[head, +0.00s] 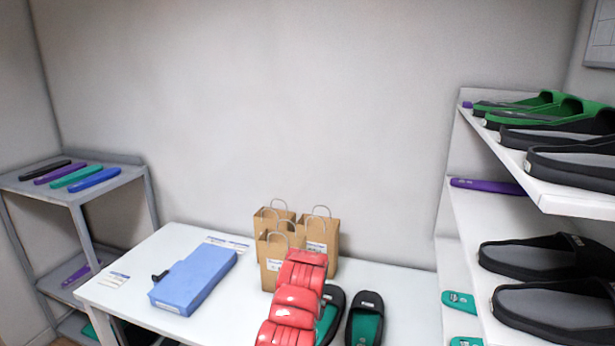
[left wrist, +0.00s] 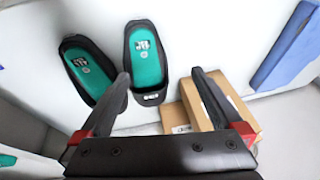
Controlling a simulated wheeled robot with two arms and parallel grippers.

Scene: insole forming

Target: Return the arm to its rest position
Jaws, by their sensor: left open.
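My left gripper (left wrist: 163,95) is in the left wrist view, with its two dark fingers spread apart and nothing between them. A pair of black sandals with green insoles lies on the white table, a left-hand one (left wrist: 85,68) and a right-hand one (left wrist: 146,62) in that view. The gripper is over the table near these sandals and the paper bags. In the head view my red arm (head: 293,300) comes up from the bottom, partly covering one sandal; the other sandal (head: 365,318) shows beside it. The gripper's fingers cannot be made out there. My right gripper is not in view.
Brown paper bags (head: 323,232) stand behind my arm. A blue box-like device (head: 195,280) lies on the white table (head: 140,260) at left. A grey rack (head: 130,160) with coloured insoles stands further left. White shelves (head: 540,190) with sandals stand close on the right.

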